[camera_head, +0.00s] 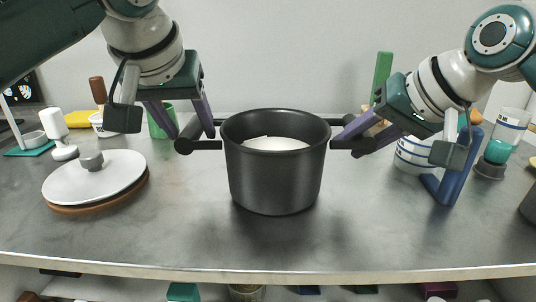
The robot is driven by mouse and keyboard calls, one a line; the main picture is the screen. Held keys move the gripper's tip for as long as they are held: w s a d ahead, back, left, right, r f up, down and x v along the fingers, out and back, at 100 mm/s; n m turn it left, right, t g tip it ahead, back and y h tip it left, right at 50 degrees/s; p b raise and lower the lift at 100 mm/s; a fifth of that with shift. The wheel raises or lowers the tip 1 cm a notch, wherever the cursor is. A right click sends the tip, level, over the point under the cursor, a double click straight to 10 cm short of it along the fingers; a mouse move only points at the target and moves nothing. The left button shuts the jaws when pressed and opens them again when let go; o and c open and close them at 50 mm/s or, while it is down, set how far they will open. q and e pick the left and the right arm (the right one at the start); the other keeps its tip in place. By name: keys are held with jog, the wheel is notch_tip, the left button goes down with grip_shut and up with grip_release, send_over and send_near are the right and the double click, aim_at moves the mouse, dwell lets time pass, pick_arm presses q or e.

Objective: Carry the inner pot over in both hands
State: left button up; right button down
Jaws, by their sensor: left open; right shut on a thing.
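The inner pot (275,182) is a dark grey, round pot in the middle of the head view, with something white (276,143) inside. It stands upright and appears to rest on the counter. A dark handle sticks out on each side. My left gripper (196,134) is open at the left handle (208,145), its fingers pointing down around or just beside it; I cannot tell which. My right gripper (350,139) comes in tilted from the right and is shut on the right handle (340,144), which its fingers partly hide.
A white lid with a grey knob (95,176) lies on a brown round board (112,202) at left. A green cup (160,122) stands behind my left gripper. Striped bowls (415,160) and a blue stand (452,172) are at right. The counter before the pot (275,242) is clear.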

aim_at(195, 118)
pick_arm(q)
jog(key=shift+x, duration=1.7)
grip_shut()
pick_arm(e)
jog(key=shift+r, duration=0.1)
pick_arm(q)
jog(key=shift+r, duration=0.3)
pick_arm(e)
jog(key=shift+r, duration=0.2)
